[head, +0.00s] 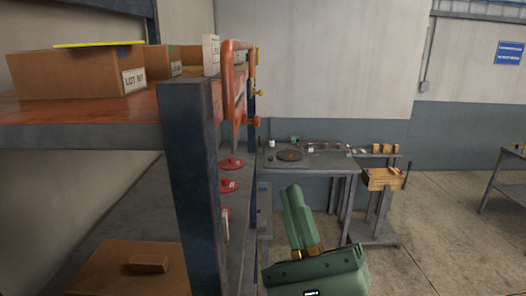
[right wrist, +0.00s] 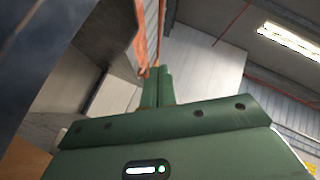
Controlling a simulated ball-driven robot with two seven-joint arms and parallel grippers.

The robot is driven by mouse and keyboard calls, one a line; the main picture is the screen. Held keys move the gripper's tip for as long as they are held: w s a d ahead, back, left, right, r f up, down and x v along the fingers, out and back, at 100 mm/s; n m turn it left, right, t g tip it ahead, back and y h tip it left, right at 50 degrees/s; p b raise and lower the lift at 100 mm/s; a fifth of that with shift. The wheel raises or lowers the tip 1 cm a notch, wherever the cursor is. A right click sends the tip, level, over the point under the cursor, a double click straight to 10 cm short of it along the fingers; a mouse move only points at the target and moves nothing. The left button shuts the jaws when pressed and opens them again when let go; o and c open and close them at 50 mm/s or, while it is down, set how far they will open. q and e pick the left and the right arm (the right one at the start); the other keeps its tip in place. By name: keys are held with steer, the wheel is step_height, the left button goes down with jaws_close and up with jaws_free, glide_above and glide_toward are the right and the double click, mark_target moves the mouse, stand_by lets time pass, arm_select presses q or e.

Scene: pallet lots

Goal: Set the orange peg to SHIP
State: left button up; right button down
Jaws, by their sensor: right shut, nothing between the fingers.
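A small orange peg (head: 253,121) sticks out at the lower end of an upright plate by the shelf post, below two yellow pegs (head: 258,93). I cannot read any SHIP mark. My right gripper (head: 291,192) is shut and empty, pointing up, below and to the right of the orange peg and apart from it. In the right wrist view its green fingers (right wrist: 157,72) are together, with an orange part beside their tips that I cannot identify for certain. My left gripper is not in view.
A dark shelf post (head: 192,180) and an orange shelf (head: 120,110) with a carton marked LOT (head: 70,75) stand at left. Red discs (head: 231,163) lie on the lower shelf. A grey workbench (head: 330,162) stands behind.

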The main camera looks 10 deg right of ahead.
steer(key=w+f+m+g+h, duration=0.2)
steer(key=w+m+g+h, duration=0.15)
steer(key=m, duration=0.75)
steer(key=b, duration=0.4)
glide_toward(258, 125)
steer(key=x, duration=0.6)
steer(key=shift+w+r+h, duration=0.15)
steer(key=shift+w+h, duration=0.25)
steer(key=shift+h, duration=0.05)
steer(key=shift+w+d+r, duration=0.25)
steer(key=shift+w+r, duration=0.05)
steer(key=shift+r, duration=0.3)
